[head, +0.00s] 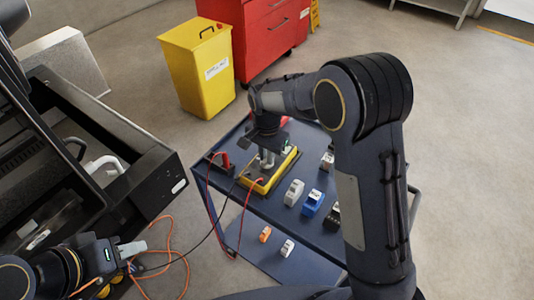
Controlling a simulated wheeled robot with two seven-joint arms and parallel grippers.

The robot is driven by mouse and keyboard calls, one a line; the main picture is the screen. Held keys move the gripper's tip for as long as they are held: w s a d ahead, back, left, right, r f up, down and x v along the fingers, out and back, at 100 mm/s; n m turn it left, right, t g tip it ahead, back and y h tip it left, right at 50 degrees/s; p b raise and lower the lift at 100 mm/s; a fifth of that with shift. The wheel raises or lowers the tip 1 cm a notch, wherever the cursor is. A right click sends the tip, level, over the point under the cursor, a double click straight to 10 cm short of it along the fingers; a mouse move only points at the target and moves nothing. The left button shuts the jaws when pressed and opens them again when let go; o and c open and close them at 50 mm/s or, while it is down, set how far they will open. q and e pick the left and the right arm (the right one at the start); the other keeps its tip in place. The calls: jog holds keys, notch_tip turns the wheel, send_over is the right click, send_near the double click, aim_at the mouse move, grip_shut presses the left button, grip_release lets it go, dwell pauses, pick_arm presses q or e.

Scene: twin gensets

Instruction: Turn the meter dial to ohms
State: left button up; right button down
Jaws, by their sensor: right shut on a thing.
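The yellow-edged meter (284,172) lies on the blue cart top (250,202), with red and dark leads running from it. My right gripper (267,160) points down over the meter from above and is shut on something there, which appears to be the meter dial. The dial itself is hidden by the fingers, so its setting cannot be read. My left gripper (132,249) is at the lower left, away from the meter, beside orange and dark cables. Whether it is open or shut cannot be made out.
Small grey (293,192), blue (313,202) and dark blocks sit on the cart right of the meter. An orange piece (265,234) lies on the lower shelf. A yellow bin (207,80) and red cabinet (268,38) stand behind. A black open enclosure (135,165) is at left.

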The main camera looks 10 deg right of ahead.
dwell(0.3)
jog(key=c, duration=1.4)
grip_release()
jog(key=shift+c, duration=0.2)
jog(key=shift+r, duration=0.15)
notch_tip(320, 180, up, 8)
jog(key=shift+f, duration=0.2)
